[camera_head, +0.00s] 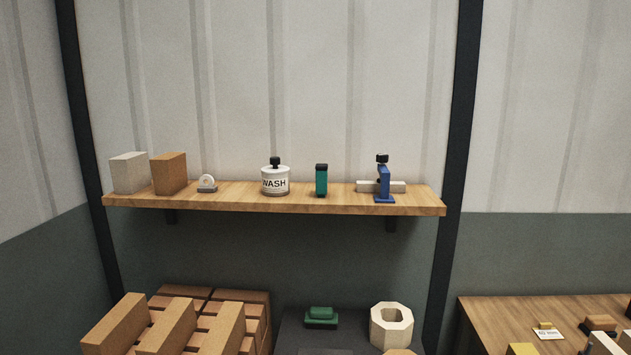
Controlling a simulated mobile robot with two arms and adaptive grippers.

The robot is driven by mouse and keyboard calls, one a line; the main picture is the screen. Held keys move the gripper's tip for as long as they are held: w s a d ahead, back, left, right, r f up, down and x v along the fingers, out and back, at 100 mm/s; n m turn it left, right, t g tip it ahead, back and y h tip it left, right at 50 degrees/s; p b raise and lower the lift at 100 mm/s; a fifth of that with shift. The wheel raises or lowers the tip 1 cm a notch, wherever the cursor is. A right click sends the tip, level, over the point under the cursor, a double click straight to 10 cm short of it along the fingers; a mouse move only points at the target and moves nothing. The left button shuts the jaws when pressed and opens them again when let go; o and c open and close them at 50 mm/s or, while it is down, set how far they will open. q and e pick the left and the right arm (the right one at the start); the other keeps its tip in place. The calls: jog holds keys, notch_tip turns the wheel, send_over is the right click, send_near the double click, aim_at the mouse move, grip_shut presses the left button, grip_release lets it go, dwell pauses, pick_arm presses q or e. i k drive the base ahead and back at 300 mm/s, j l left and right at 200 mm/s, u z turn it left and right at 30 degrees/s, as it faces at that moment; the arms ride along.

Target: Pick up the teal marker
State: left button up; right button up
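The teal marker (321,181) stands upright on the wooden wall shelf (235,200), a short teal block with a black cap. It is to the right of the white jar marked WASH (275,183) and left of a blue clamp-like tool (384,184), apart from both. Neither of my grippers shows in the head view.
A white block (129,173), a brown block (169,173) and a small white-grey item (207,184) stand at the shelf's left. Below are stacked bricks (165,325), a green object (320,317), a pale octagonal ring (391,326) and a wooden table (490,310) with small items. Bare shelf separates the marker from its neighbours.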

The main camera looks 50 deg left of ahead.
aim_at(321, 170)
jog(key=u, duration=1.6)
jog(key=j, duration=0.05)
